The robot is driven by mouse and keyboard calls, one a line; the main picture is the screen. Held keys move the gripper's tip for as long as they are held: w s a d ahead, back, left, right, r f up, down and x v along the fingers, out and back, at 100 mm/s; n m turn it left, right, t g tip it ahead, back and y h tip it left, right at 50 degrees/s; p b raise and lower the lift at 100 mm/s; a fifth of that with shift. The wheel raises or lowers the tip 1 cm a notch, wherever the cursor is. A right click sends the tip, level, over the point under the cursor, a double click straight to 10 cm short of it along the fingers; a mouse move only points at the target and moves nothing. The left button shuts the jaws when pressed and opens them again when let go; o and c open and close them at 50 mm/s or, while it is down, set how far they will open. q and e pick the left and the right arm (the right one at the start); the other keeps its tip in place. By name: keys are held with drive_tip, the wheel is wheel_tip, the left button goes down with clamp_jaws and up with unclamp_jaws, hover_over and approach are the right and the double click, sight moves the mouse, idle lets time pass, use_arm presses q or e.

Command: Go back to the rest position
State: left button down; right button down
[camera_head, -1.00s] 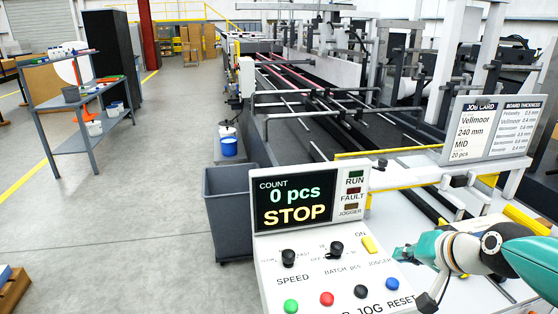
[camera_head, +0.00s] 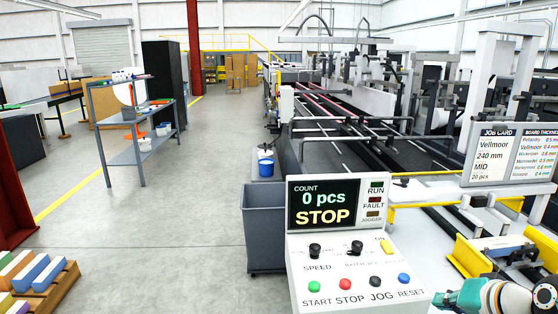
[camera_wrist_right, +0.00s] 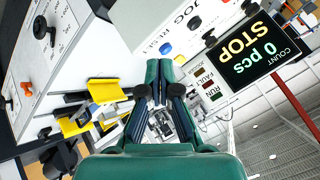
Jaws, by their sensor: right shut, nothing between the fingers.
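My right gripper (camera_head: 446,300) is at the lower right of the head view, just right of the control panel (camera_head: 357,270), and appears apart from it. In the right wrist view its dark fingers (camera_wrist_right: 158,98) are together with nothing between them. The panel has a screen (camera_head: 329,204) reading 0 pcs and STOP, two black knobs, a yellow switch (camera_head: 387,247) and several coloured buttons. The screen also shows in the wrist view (camera_wrist_right: 252,50). My left gripper is not in view.
A grey bin (camera_head: 264,230) stands left of the panel. Yellow guides (camera_head: 468,256) and the job card (camera_head: 492,157) are on the machine at the right. A wooden rack of coloured blocks (camera_head: 40,284) is at the lower left. The floor between is clear.

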drive_tip(key=s+a+f+n+g+y, duration=0.1)
drive_tip(key=s+a+f+g, duration=0.3)
drive_tip(key=f, duration=0.8)
drive_tip(key=w+a+f+g+y, duration=0.15)
drive_tip(key=a+f, duration=0.35)
drive_tip(key=f, duration=0.6)
drive_tip(key=s+a+f+n+g, duration=0.1)
drive_tip(key=s+a+f+n, duration=0.1)
drive_tip(key=s+a+f, duration=0.3)
drive_tip(key=s+a+f+n+g, duration=0.1)
drive_tip(key=s+a+f, duration=0.4)
drive_tip(key=s+f, duration=0.7)
drive_tip(key=shift+f+n+g, duration=0.4)
drive_tip(key=shift+f+g, duration=0.05)
drive_tip(key=shift+f, duration=0.35)
